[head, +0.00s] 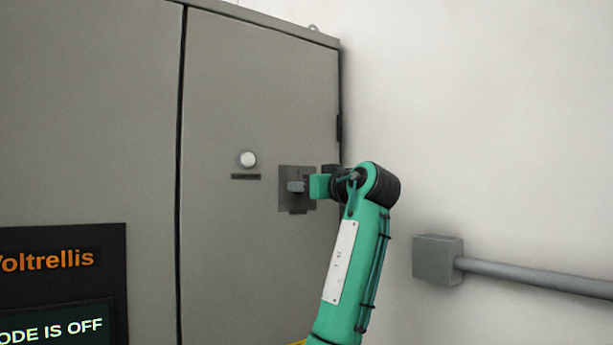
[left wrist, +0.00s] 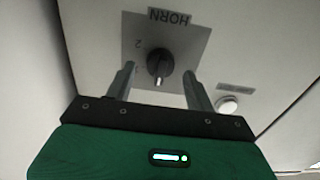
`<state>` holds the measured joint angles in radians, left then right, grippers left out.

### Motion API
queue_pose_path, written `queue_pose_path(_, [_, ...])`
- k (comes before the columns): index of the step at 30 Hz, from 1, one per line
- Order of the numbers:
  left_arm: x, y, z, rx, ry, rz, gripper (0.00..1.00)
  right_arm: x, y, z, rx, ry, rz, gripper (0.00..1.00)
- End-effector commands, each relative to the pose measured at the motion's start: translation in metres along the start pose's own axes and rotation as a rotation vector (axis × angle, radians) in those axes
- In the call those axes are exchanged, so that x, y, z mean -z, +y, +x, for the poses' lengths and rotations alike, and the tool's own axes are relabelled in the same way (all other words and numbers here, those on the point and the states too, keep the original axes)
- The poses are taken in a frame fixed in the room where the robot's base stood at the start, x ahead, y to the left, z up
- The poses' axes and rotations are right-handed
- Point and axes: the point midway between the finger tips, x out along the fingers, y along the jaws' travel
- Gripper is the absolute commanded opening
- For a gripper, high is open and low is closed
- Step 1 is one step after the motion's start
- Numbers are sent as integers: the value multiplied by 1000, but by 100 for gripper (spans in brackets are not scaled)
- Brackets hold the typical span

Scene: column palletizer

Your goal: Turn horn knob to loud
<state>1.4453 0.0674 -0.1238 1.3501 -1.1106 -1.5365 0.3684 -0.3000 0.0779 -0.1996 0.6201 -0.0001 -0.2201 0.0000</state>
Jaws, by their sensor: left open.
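The horn knob (left wrist: 160,63) is a round black knob with a white pointer mark, on a grey plate (left wrist: 190,42) labelled HORN. The wrist picture is upside down; the mark points away from the HORN label, and a "2" shows beside the knob. My left gripper (left wrist: 158,71) is open, one finger on each side of the knob, with no clear contact visible. In the head view my left gripper (head: 297,187) is in front of the plate (head: 287,203) and hides the knob. My right gripper is in neither view.
A white round button (head: 248,159) with a dark label sits left of the plate on the grey cabinet door (head: 225,80). A screen panel (head: 60,290) is at the lower left. A grey box (head: 437,260) with a pipe (head: 530,275) is on the right wall.

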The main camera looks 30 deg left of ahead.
Motion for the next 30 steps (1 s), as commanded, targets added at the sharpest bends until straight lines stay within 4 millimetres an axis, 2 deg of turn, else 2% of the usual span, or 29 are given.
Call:
queue_pose_path(1, [2,0,5,1,0,2,54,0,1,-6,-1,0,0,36])
queue_pose_path(6, [0,0,14,0,1,0,54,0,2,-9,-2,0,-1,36])
queue_pose_path(14, [-1,0,15,0,0,0,54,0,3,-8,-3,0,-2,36])
queue_pose_path(17, [-1,0,15,0,0,0,39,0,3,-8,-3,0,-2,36])
queue_pose_path(21, [-1,0,15,0,1,0,11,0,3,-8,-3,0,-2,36])
queue_pose_path(30, [-1,0,14,-1,1,26,11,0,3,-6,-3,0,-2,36])
